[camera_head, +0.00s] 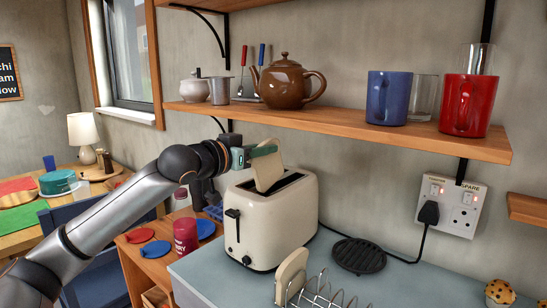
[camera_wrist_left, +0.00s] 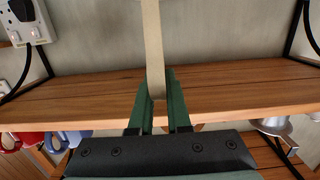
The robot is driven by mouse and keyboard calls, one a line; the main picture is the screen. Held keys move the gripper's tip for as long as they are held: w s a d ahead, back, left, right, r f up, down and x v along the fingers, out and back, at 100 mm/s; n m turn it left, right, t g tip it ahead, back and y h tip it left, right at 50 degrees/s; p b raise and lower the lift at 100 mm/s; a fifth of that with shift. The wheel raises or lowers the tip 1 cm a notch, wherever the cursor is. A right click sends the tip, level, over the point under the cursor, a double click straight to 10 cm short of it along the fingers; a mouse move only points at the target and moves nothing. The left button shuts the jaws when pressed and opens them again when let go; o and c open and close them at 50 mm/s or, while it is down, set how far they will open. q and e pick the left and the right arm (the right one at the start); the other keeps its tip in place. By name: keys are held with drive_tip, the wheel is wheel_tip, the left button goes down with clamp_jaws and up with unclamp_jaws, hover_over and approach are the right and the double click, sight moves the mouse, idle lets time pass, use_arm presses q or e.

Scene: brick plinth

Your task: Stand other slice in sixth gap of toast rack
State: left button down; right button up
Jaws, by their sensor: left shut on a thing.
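My left gripper (camera_head: 264,152) is shut on a bread slice (camera_head: 268,173) above the cream toaster (camera_head: 270,222). The slice hangs upright and slightly tilted, its lower edge at the toaster's slots; I cannot tell whether it is still partly inside. In the left wrist view the green fingers (camera_wrist_left: 156,100) pinch the slice (camera_wrist_left: 153,45), seen edge-on. The wire toast rack (camera_head: 322,292) stands at the bottom of the head view, cut off by the frame. Another slice (camera_head: 291,274) stands at its left end. My right gripper is not in view.
A wooden shelf (camera_head: 340,122) with a brown teapot (camera_head: 292,84), a blue mug (camera_head: 388,98) and a red mug (camera_head: 467,105) runs above the counter. A black trivet (camera_head: 359,256) lies behind the rack. A plug cable hangs from the wall socket (camera_head: 450,206).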

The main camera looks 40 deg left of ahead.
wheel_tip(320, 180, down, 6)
drive_tip(key=b, duration=0.8)
use_arm(q)
drive_tip(key=s+a+r+g+p, duration=0.1)
drive_tip(key=s+p, duration=0.4)
drive_tip(key=s, duration=1.3)
drive_tip(key=shift+a+r+g, duration=0.2)
drive_tip(key=shift+r+g, duration=0.35)
drive_tip(key=shift+g, duration=0.75)
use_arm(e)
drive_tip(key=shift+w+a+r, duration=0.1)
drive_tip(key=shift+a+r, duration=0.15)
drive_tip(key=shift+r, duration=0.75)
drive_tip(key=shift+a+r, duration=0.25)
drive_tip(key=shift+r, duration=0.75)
